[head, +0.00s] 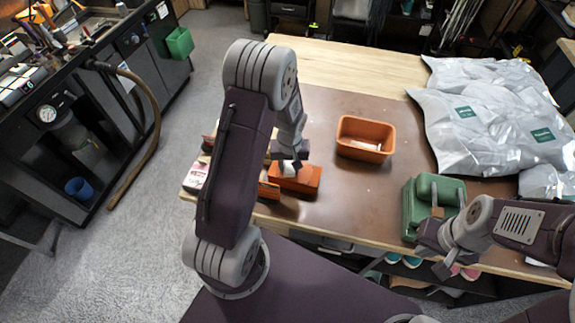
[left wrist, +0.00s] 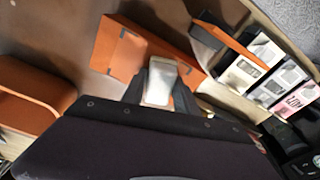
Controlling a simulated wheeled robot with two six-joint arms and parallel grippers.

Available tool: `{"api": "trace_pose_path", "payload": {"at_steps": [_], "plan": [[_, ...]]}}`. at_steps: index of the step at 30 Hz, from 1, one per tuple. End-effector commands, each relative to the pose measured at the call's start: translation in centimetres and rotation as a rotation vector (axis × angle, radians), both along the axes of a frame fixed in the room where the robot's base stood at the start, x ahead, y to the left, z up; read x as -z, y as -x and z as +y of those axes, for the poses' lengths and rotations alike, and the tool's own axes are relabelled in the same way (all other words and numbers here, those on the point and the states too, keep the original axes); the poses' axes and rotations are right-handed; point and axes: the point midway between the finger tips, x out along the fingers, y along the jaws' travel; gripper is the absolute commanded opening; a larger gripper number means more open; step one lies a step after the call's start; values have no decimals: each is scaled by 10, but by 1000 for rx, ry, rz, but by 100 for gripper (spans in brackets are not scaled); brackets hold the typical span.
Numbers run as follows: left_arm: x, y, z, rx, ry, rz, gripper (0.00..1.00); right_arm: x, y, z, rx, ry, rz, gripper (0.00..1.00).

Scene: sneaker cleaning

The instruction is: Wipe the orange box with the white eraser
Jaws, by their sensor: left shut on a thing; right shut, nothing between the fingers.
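The orange box (head: 307,179) lies near the table's left front edge, partly hidden behind my left arm in the head view. It also shows in the left wrist view (left wrist: 118,48). My left gripper (head: 288,160) is shut on the white eraser (left wrist: 159,82), which shows as a small pale patch in the head view (head: 290,168). The eraser is right over the box; whether it touches the surface I cannot tell. My right gripper (head: 430,262) is shut and empty, low at the table's front edge by the green object.
A green object (head: 421,205) and silver bags (head: 490,115) are at the right. Small packages (left wrist: 265,70) and a dark-and-orange item (left wrist: 225,45) lie beside the box. The wooden back of the table is clear.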

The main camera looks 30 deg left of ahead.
Motion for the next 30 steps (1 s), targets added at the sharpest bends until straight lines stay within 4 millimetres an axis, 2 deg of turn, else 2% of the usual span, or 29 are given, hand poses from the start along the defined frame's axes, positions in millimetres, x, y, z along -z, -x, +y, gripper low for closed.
{"api": "trace_pose_path", "payload": {"at_steps": [6,14,22,30], "plan": [[4,-4,-22,4,0,0,3,10,0,0,0,0,0,0],[3,-5,-28,3,0,1,3,11,0,0,0,0,0,0],[2,-11,-55,4,0,1,3,17,0,0,0,0,0,0],[3,-12,-60,1,1,0,3,20,0,0,0,0,0,0]]}}
